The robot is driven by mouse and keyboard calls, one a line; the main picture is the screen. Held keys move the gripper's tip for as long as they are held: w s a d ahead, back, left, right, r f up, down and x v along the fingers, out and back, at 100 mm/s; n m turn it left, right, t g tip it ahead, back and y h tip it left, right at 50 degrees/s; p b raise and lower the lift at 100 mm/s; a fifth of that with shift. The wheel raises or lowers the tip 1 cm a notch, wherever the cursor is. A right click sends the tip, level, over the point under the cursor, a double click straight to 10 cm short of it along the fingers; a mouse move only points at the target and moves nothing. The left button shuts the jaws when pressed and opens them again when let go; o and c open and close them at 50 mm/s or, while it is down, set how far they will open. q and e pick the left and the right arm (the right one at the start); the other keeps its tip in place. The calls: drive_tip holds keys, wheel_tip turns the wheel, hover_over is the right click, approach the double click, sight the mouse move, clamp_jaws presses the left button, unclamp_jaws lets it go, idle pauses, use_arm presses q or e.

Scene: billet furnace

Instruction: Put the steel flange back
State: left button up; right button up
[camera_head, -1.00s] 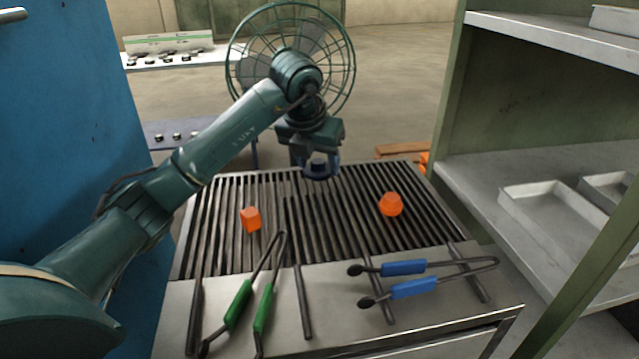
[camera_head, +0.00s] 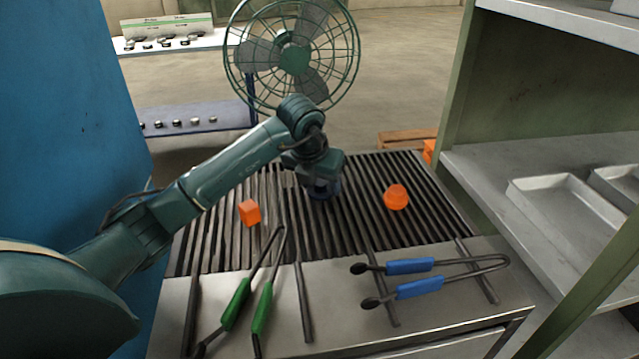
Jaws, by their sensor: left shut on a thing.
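My left gripper (camera_head: 322,184) points down over the slatted grate (camera_head: 350,215), between two glowing orange pieces. It is shut on a small dark blue-grey piece, which I take to be the steel flange (camera_head: 325,192). The gripper hides much of this piece. It is low, at or just above the bars; I cannot tell whether it touches them. An orange block (camera_head: 250,213) lies on the grate to the left. A round, stepped orange piece (camera_head: 396,197) sits to the right. My right gripper is out of view.
Green-handled tongs (camera_head: 236,304) and blue-handled tongs (camera_head: 418,288) lie on the front ledge. A green-framed shelf with a metal tray (camera_head: 565,215) stands at right, a blue wall (camera_head: 75,130) at left. A fan (camera_head: 294,58) stands behind the grate.

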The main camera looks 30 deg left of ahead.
use_arm(q)
drive_tip(key=shift+f, duration=0.15)
drive_tip(key=shift+f, duration=0.15)
drive_tip(key=o, duration=1.2)
drive_tip(key=shift+o, duration=0.2)
drive_tip(key=v, duration=1.2)
